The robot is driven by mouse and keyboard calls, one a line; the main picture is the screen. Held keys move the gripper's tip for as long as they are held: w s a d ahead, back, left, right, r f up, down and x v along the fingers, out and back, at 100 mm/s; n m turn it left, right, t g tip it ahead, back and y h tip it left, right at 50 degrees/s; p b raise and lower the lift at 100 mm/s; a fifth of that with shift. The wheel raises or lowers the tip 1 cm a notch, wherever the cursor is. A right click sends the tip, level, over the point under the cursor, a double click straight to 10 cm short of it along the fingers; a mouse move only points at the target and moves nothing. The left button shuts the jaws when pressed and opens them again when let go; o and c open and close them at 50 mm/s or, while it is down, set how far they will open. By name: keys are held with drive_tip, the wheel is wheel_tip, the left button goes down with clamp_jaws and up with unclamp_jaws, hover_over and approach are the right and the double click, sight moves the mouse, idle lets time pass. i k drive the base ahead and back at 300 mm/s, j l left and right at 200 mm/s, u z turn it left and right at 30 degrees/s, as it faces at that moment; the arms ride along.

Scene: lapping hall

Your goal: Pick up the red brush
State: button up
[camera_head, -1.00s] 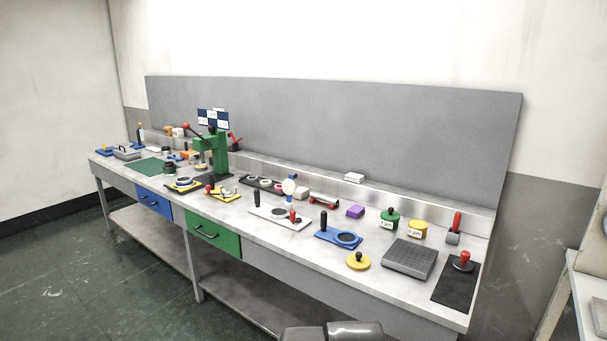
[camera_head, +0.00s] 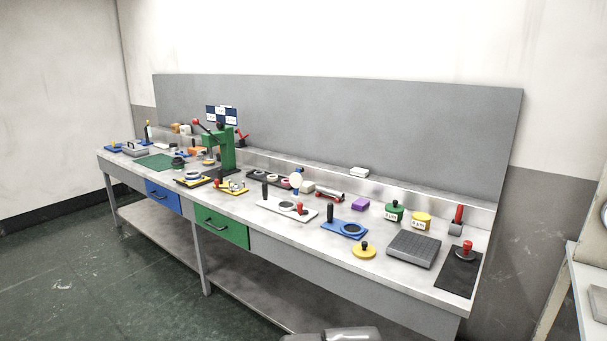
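A slim red handle (camera_head: 459,213) stands upright in a small grey holder (camera_head: 455,229) at the right back of the bench; it may be the red brush, but its lower end is hidden. A red and grey item (camera_head: 330,195) lies at the back middle, too small to tell whether it is a brush. My gripper is not in view; only a grey rounded part, probably of my arm, shows at the bottom edge.
The long bench (camera_head: 290,240) is crowded. Near the holder are a red-knobbed tool (camera_head: 467,249) on a black mat (camera_head: 455,280), a grey block plate (camera_head: 413,249), a yellow jar (camera_head: 421,221) and a green jar (camera_head: 394,211). A grey panel (camera_head: 400,130) rises behind.

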sight(459, 211)
drive_tip(key=z, duration=1.1)
drive_tip(key=i+l+u, duration=0.1)
drive_tip(key=i+u, duration=0.15)
drive_tip(key=i, duration=1.4)
